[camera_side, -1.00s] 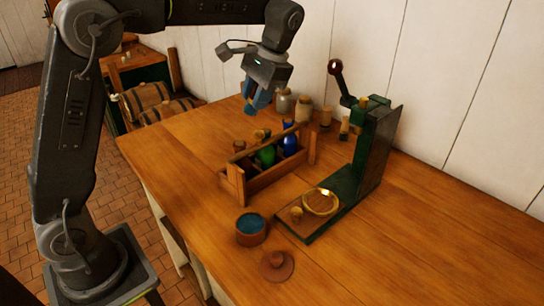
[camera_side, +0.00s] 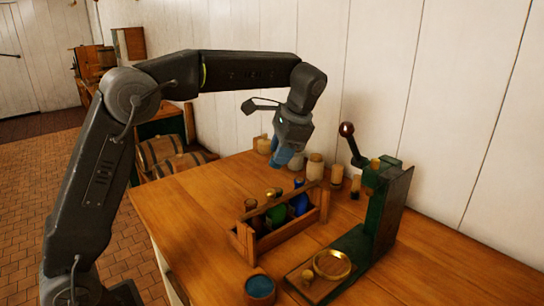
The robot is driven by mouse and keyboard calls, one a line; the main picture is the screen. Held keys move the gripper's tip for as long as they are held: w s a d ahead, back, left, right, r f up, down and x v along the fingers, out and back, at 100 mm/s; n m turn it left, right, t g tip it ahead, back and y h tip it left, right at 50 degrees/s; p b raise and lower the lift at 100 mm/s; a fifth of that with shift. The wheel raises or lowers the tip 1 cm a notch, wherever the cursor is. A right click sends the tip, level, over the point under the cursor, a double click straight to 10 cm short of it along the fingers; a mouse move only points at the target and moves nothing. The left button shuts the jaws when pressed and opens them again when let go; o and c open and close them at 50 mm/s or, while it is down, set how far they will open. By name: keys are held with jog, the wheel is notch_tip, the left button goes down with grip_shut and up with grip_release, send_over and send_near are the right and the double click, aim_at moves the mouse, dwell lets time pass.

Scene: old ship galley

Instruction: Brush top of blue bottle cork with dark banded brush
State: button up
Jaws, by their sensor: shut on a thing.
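The blue bottle (camera_side: 300,199) stands upright in the wooden bottle carrier (camera_side: 283,235), partly hidden by the carrier's bar. Its cork (camera_side: 298,182) is small and hard to make out. My gripper (camera_side: 284,163) hangs above and behind the carrier, with blue fingers pointing down, apart from the bottle. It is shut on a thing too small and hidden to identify. I cannot make out the dark banded brush.
A green bottle (camera_side: 278,211) and a brown bottle (camera_side: 251,208) share the carrier. A green press (camera_side: 387,205) with a brass ring (camera_side: 332,264) stands to the right. Jars (camera_side: 315,167) line the wall. A blue-filled bowl (camera_side: 260,289) is in front. The table's left part is clear.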

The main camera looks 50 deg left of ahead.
jog(key=w+r+m+t, duration=0.1)
jog(key=w+m+t, duration=0.3)
jog(key=w+m, duration=0.75)
jog(key=shift+m+h, duration=0.3)
jog(key=shift+m, duration=0.65)
jog(key=f, duration=0.2)
jog(key=s+f, duration=0.1)
jog(key=f, duration=0.2)
jog(key=s+f, duration=0.1)
jog(key=f, duration=0.2)
jog(key=shift+s+a, duration=0.25)
jog(key=shift+a, duration=0.15)
jog(key=shift+s+r, duration=0.2)
jog(key=shift+s, duration=0.2)
jog(key=shift+w+f, duration=0.15)
jog(key=shift+w, duration=0.65)
jog(key=shift+s, duration=0.8)
jog(key=shift+w, duration=0.85)
jog(key=shift+s, duration=0.95)
jog(key=shift+w, duration=1.1)
notch_tip(320, 180, up, 8)
jog(key=shift+s, duration=0.1)
